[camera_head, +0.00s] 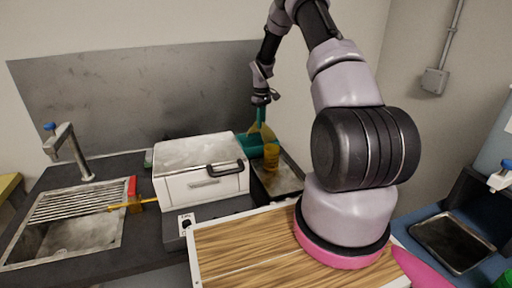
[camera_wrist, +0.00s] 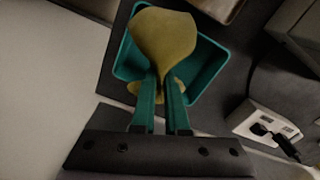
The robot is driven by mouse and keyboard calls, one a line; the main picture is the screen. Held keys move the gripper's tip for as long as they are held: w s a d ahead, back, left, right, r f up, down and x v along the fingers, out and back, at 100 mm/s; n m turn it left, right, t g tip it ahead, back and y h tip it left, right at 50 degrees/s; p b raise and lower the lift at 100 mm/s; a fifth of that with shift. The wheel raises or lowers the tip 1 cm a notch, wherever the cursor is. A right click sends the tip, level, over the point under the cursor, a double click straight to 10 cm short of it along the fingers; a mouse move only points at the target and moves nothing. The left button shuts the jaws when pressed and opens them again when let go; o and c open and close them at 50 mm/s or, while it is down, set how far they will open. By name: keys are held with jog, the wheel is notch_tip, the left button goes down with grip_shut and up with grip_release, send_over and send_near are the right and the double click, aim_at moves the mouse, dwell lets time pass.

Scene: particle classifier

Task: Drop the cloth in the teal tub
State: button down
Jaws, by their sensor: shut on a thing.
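The cloth is a limp olive-yellow piece (camera_wrist: 163,38), pinched between the teal fingers of my gripper (camera_wrist: 162,82). It spreads beyond the fingertips, and a smaller fold shows beside and below them. The teal tub (camera_wrist: 214,62) lies beneath the cloth in the wrist view, its rim around much of the cloth. In the head view my gripper (camera_head: 261,114) points down at the back, with the cloth (camera_head: 263,131) hanging over the tub (camera_head: 252,147). The white box partly hides the tub there. I cannot tell whether the cloth touches the tub's floor.
A white box with a black handle (camera_head: 202,181) stands left of the tub. An amber cylinder (camera_head: 271,157) stands at the metal tray (camera_head: 284,184) just in front of the tub. A sink (camera_head: 62,235) with a tap is at the left. A wood-topped surface (camera_head: 240,251) is in front.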

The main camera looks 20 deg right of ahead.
jog(key=shift+f, duration=1.05)
grip_release()
jog(key=shift+r, duration=0.1)
jog(key=shift+r, duration=2.65)
jog(key=shift+r, duration=0.1)
notch_tip(320, 180, up, 11)
jog(key=shift+f, duration=0.2)
